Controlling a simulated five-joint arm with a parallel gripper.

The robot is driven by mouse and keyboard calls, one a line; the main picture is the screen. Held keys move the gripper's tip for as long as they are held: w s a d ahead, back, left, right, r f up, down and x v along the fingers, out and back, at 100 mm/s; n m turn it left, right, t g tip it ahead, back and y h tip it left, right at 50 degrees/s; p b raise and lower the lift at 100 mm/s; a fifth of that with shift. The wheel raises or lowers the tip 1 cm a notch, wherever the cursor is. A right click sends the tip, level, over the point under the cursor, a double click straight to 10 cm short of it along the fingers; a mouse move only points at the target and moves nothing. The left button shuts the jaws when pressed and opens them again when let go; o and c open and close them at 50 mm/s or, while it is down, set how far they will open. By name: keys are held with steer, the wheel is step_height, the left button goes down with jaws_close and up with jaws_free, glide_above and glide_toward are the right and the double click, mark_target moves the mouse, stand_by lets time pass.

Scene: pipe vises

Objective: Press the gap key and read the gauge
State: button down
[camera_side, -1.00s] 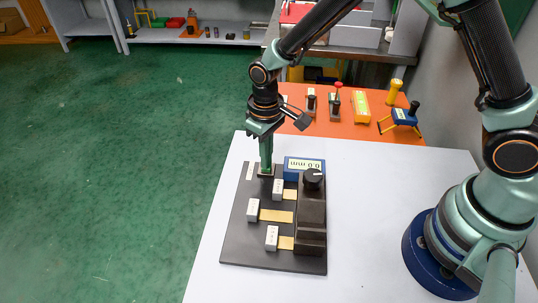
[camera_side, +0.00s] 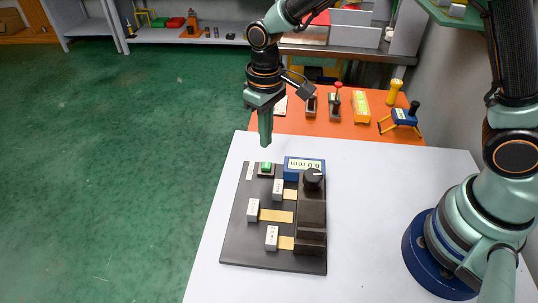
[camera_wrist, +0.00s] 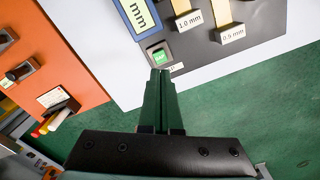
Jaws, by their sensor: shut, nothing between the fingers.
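In the wrist view only part of the display (camera_wrist: 139,16) shows, with "mm". My gripper (camera_side: 265,143) is shut and empty, pointing down above the key and apart from it.
White blocks (camera_side: 253,210) on brass strips stand on the board; in the wrist view two are labelled 1.0 mm (camera_wrist: 189,21) and 0.5 mm (camera_wrist: 231,34). An orange table (camera_side: 345,128) with several tools lies behind.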

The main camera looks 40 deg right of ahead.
step_height(320, 180, up, 4)
steer(key=shift+f, duration=0.25)
stand_by(0.4)
steer(key=s+d+r+m+t, duration=0.1)
steer(key=s+d+r+t, duration=0.1)
steer(key=s+d+r, duration=0.3)
steer(key=s+d+r+m+t, duration=0.2)
steer(key=s+d+r, duration=0.3)
steer(key=d, duration=0.4)
steer(key=shift+s+d+r+t, duration=0.3)
steer(key=shift+d+r+t, duration=0.05)
steer(key=shift+r+t, duration=0.4)
stand_by(0.5)
